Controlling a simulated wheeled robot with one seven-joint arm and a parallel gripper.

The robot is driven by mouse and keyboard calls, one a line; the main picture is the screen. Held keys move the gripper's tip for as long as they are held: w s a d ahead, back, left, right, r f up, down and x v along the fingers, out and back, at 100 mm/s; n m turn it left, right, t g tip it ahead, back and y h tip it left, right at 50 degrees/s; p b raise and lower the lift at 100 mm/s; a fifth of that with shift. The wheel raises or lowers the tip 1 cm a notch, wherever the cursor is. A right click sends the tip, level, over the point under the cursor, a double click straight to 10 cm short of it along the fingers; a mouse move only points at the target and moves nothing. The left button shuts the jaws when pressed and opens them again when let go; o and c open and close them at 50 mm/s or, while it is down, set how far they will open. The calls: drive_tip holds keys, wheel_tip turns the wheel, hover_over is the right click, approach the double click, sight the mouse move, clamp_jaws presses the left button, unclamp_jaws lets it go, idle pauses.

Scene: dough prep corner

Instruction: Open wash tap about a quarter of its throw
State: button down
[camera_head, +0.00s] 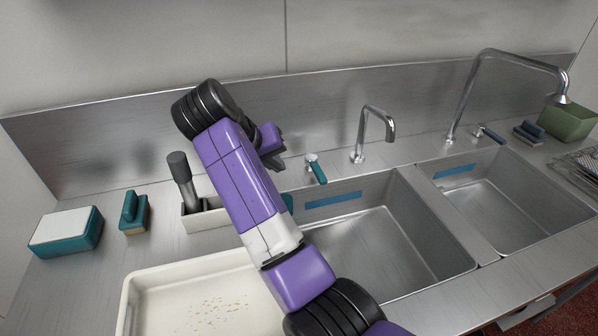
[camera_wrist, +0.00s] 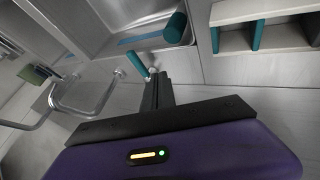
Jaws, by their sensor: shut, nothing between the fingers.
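The near tap has a short chrome spout (camera_head: 378,125) behind the left basin, with a separate teal lever (camera_head: 317,170) on a chrome base to its left. The lever points forward toward the basin; it also shows in the wrist view (camera_wrist: 137,63), just beyond my fingertips. My gripper (camera_head: 277,160) is shut and empty, to the left of the lever and close to it. In the wrist view the fingers (camera_wrist: 157,85) are together; I cannot tell if they touch the lever's base. A taller tap (camera_head: 480,75) with a dark blue lever (camera_head: 491,135) stands at the right basin. No label is readable.
A steel backsplash (camera_head: 330,105) rises behind. A white tray (camera_head: 150,285), sponge block (camera_head: 65,232), teal-handled brush (camera_head: 133,212) and a holder (camera_head: 205,216) stand left. A green bin (camera_head: 568,121) stands far right.

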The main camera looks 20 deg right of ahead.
sight(316, 172)
drive_tip(key=w+d+f, duration=0.1)
drive_tip(key=d+f, duration=0.1)
drive_tip(key=w+d+f+p, duration=0.1)
drive_tip(key=d+f, duration=0.2)
drive_tip(key=w+d+f, duration=0.1)
drive_tip(key=d+f, duration=0.1)
drive_tip(key=shift+w+d+f+p, duration=0.35)
drive_tip(key=shift+w+d+p, duration=0.05)
drive_tip(key=shift+d+f, duration=0.1)
drive_tip(key=shift+d, duration=0.35)
